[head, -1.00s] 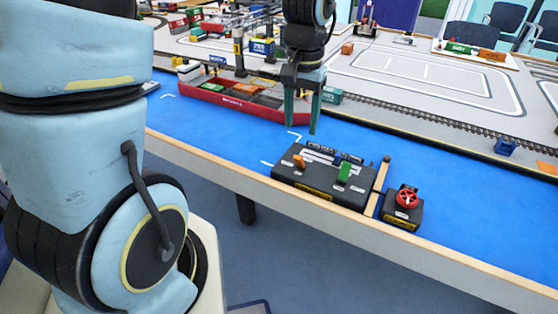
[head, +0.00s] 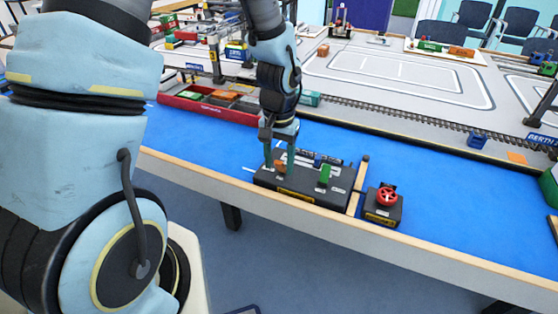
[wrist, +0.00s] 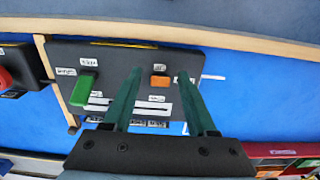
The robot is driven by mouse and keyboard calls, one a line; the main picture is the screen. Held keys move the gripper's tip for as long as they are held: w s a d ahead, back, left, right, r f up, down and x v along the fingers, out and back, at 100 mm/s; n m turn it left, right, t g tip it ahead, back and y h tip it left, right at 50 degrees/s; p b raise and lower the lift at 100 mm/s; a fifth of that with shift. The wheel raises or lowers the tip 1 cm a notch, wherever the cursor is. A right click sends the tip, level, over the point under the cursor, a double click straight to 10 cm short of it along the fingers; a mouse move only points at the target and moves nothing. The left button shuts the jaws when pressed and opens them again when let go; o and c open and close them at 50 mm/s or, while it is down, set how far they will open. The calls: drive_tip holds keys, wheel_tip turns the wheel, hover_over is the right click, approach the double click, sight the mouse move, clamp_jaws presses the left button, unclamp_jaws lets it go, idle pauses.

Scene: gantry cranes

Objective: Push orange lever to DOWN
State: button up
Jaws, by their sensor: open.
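The orange lever (head: 280,167) stands at the left of a black control box (head: 328,193) on the blue table top. In the wrist view the orange lever (wrist: 160,81) lies between the fingers, with small white labels around it. The green lever (head: 325,174) is to its right on the same box; it also shows in the wrist view (wrist: 84,90). My gripper (head: 280,163) is open, pointing down at the orange lever, one finger on each side. I cannot tell whether a finger touches the lever. The label text is too small to read surely.
A small box with a red wheel (head: 387,197) stands right of the control box, past a wooden strip (head: 357,186). The wooden table edge (head: 430,247) runs in front.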

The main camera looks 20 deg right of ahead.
drive_tip(key=shift+c, duration=0.2)
clamp_jaws()
